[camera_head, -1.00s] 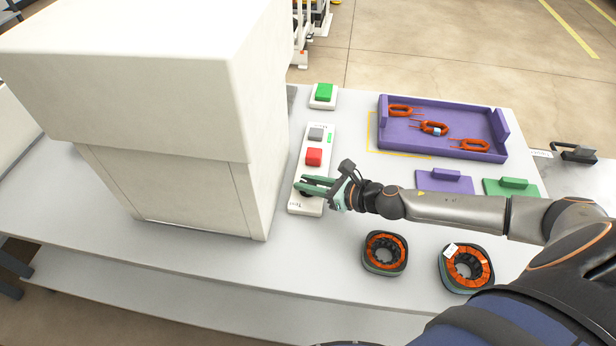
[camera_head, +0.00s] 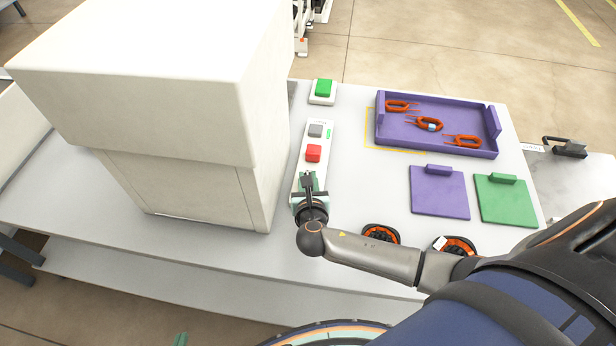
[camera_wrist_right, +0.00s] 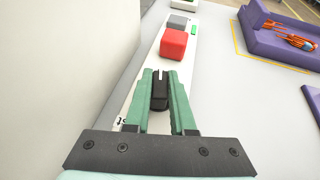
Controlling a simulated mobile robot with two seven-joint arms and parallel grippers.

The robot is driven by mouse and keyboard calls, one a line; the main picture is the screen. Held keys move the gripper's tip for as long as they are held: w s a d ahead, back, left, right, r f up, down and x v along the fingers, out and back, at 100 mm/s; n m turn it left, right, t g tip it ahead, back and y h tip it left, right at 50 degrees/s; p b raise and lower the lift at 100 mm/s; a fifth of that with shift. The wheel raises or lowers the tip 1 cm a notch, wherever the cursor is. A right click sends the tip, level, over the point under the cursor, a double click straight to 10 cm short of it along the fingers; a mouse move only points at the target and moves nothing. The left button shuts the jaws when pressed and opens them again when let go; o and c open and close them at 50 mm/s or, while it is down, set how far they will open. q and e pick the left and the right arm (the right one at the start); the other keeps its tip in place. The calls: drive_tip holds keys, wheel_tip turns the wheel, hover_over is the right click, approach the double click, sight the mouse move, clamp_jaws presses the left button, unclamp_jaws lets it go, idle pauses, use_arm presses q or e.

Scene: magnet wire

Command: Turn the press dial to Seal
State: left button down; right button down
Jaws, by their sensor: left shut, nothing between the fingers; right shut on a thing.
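The press (camera_head: 150,110) is a large white machine at the left in the head view. Its narrow white control panel (camera_head: 325,150) lies beside it. The black press dial (camera_wrist_right: 159,92) is near the panel's lower end, with a white mark at its far end, toward the red button. My right gripper (camera_head: 309,181) points away along the panel and is shut on the dial; in the wrist view its green fingers (camera_wrist_right: 161,88) flank the knob. The dial is hidden in the head view, and its label is mostly covered. A green tip of my left gripper (camera_head: 181,339) shows at the bottom edge, shut and empty.
The panel also carries a red button (camera_head: 313,153) and a grey button (camera_head: 316,131). A green button (camera_head: 323,91) stands beyond. A purple tray (camera_head: 440,141) with orange coils, purple and green plates, and two wound rings (camera_head: 381,234) (camera_head: 457,245) are to the right.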

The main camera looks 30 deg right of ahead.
drive_tip(key=shift+m+g+h, duration=0.7)
drive_tip(key=shift+m+h, duration=0.4)
drive_tip(key=shift+h, duration=0.3)
drive_tip(key=c, duration=0.8)
unclamp_jaws()
drive_tip(key=shift+o, duration=0.2)
